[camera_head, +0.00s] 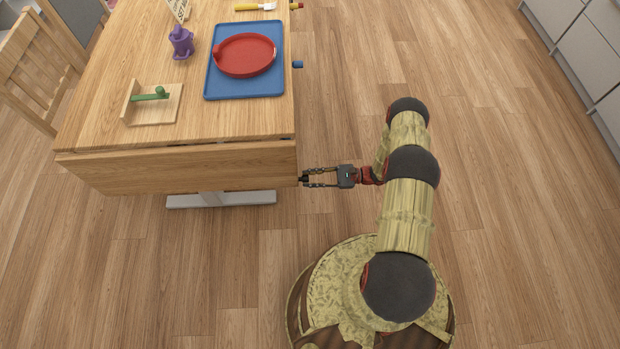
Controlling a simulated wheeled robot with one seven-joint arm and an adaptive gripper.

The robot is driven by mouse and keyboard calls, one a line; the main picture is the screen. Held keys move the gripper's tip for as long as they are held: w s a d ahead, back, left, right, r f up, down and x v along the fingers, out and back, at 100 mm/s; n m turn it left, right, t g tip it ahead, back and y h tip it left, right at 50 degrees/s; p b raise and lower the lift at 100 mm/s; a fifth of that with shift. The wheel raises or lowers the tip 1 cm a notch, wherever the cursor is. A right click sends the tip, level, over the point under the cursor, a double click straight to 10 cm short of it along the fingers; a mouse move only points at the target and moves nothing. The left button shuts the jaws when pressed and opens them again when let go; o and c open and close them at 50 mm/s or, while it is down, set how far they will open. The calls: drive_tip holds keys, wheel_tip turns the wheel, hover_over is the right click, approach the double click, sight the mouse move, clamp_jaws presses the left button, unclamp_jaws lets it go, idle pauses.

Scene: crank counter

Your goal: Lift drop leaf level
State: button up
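The wooden drop leaf (190,169) hangs down along the near end of the wooden table (225,128), below the level of the top. A thin dark gap shows along the hinge line between them. My gripper (304,179) is at the leaf's right end, low on it, reaching in from the right. Its fingertips are at or very close to the leaf's right edge. The tips are small and dark, so I cannot tell whether they touch or grip it. The leaf's underside is hidden.
On the table are a blue tray (215,87) with a red plate (244,56), a purple figure (181,42) and a wooden stand with a green crank (150,97). A chair (35,65) stands at left. The floor near the leaf is clear.

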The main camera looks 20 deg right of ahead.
clamp_jaws()
idle(0.5)
